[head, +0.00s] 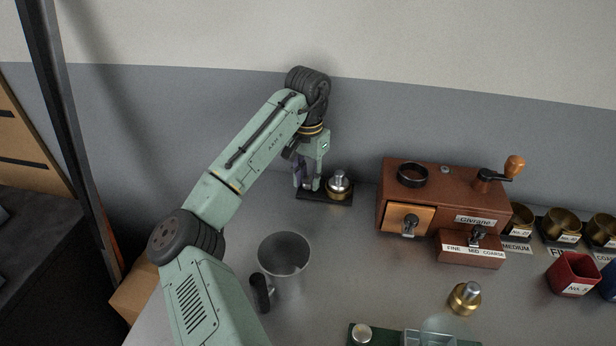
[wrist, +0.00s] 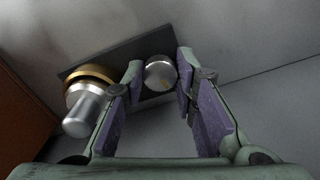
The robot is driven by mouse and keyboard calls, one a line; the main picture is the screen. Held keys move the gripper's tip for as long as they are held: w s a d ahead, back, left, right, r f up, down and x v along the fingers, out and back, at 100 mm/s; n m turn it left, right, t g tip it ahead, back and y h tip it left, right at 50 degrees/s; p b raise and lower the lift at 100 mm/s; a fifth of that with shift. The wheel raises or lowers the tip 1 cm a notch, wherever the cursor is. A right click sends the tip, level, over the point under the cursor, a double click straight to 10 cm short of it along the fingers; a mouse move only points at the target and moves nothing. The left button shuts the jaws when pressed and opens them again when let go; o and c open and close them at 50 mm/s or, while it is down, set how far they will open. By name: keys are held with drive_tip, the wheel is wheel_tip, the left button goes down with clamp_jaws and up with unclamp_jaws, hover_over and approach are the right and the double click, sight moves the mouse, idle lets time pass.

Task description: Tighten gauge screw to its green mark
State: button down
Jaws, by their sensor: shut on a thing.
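A dark base plate (head: 324,198) stands at the back of the table by the wall; it also shows in the wrist view (wrist: 108,60). On it is a round silver knob (wrist: 161,74), which I take for the gauge screw, with a small yellowish spot on its face. My gripper (wrist: 159,74) is shut on this knob, one finger on each side. In the head view my gripper (head: 309,184) points down over the plate's left part and largely hides the knob. I cannot make out a green mark in either view.
A silver-and-brass piece (head: 339,185) stands on the same plate, close beside my gripper; it also shows in the wrist view (wrist: 90,98). A brown grinder box (head: 440,190) stands to the right. A grey metal cup (head: 284,256) stands in front, below my arm.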

drive_tip(key=m, duration=0.4)
drive_tip(key=shift+m, duration=0.3)
drive_tip(key=m, duration=0.4)
drive_tip(key=shift+r+m, duration=0.1)
drive_tip(key=shift+m, duration=0.2)
drive_tip(key=m, duration=0.4)
drive_tip(key=shift+m, duration=0.3)
drive_tip(key=m, duration=0.4)
drive_tip(key=shift+w+m, duration=0.1)
drive_tip(key=shift+m, duration=0.2)
drive_tip(key=c, duration=1.6)
unclamp_jaws()
drive_tip(key=shift+o, duration=0.2)
